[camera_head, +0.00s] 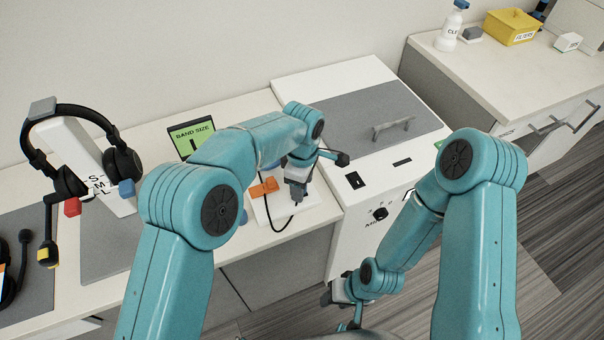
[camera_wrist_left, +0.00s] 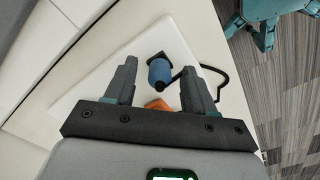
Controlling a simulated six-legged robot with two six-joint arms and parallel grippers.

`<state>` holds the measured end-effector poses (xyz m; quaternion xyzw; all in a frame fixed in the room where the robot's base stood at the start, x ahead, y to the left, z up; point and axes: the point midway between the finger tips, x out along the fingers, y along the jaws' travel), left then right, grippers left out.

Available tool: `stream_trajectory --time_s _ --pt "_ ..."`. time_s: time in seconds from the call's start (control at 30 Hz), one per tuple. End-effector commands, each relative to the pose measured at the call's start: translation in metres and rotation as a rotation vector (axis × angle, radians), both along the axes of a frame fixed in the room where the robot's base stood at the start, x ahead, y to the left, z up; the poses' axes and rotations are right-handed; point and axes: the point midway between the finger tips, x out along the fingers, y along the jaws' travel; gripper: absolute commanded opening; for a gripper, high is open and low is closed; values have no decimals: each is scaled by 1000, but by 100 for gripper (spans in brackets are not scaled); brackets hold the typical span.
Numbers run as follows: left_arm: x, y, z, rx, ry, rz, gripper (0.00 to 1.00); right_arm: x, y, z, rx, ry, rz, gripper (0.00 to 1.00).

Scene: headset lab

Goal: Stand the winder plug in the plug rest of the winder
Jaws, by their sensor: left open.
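The winder's white plate (camera_head: 312,214) lies on the counter, left of the white cabinet. An orange block (camera_head: 264,187) sits on it, and it also shows in the left wrist view (camera_wrist_left: 156,104). A blue cylinder with a black end (camera_wrist_left: 159,70) is beyond the block; a black cable (camera_wrist_left: 211,68) runs beside it. I cannot tell whether it is the plug or part of the winder. My left gripper (camera_head: 297,193) points down over the plate, right of the block, fingers apart. My right gripper (camera_head: 345,298) hangs low by the cabinet; its jaws are unclear.
A white cabinet with a grey handled lid (camera_head: 352,114) stands right of the plate. A green-screened display (camera_head: 191,138) is behind my left arm. A headset (camera_head: 82,127) hangs on a stand at left. The side counter (camera_head: 510,75) holds a bottle and a yellow box.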

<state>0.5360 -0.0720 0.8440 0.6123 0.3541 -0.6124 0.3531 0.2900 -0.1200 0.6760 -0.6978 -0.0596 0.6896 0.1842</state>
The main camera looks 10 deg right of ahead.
Motion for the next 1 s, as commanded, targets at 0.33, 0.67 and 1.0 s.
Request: stream_trajectory --time_s 0.33,0.67,1.0 --pt "1 -1 75 -4 -7 0 54 0 0 -2 0 0 0 43" --pt "0 -1 148 -3 -3 0 54 0 0 8 0 0 0 43" --pt "0 0 161 0 0 0 54 0 0 9 0 0 0 43"
